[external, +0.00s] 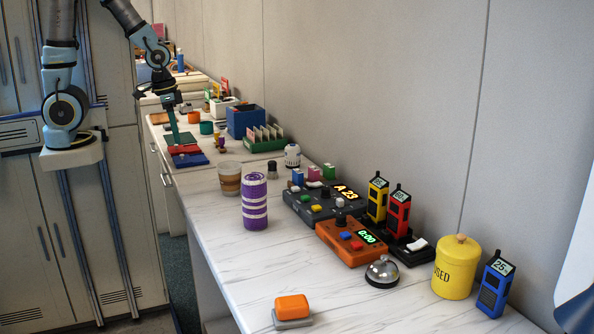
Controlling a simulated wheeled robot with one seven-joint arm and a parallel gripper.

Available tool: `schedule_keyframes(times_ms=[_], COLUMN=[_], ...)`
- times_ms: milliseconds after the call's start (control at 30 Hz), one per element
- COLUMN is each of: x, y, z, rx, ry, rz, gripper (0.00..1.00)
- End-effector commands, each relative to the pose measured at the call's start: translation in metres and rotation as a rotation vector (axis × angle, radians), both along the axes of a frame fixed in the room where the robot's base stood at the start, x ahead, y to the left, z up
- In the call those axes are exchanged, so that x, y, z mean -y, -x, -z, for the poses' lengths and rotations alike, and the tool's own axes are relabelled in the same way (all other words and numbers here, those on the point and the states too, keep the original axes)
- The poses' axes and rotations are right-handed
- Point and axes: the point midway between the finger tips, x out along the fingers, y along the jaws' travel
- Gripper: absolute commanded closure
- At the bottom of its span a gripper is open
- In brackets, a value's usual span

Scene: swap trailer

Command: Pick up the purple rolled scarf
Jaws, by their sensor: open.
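The purple rolled scarf (255,204) stands upright on the white counter (300,285) in the external view. It is a purple roll with white bands, near the counter's left edge. My gripper (173,128) hangs pointing down at the far end of the counter, well behind and to the left of the scarf. It is open and apart from the scarf. Its fingers are small here and hard to tell from the green, red and blue items (186,154) below it.
A green card box (262,142) and blue bin (246,121) stand farther back. The counter in front of the scarf is mostly clear.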

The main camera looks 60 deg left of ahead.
Motion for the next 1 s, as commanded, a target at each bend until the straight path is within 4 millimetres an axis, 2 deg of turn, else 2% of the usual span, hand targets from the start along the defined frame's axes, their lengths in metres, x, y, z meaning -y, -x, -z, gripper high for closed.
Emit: schedule_keyframes(times_ms=[100, 533, 833, 933, 1000], x=[0.000, 0.000, 0.002, 0.011, 0.025], y=[0.000, 0.000, -0.004, -0.017, -0.029], z=[0.000, 0.000, 0.003, 0.012, 0.024], rx=[0.000, 0.000, 0.009, 0.044, 0.084], ry=[0.000, 0.000, -0.011, -0.038, -0.053], rz=[0.000, 0.000, 0.031, 0.131, 0.251], gripper=[0.48, 0.00, 0.00, 0.00, 0.00])
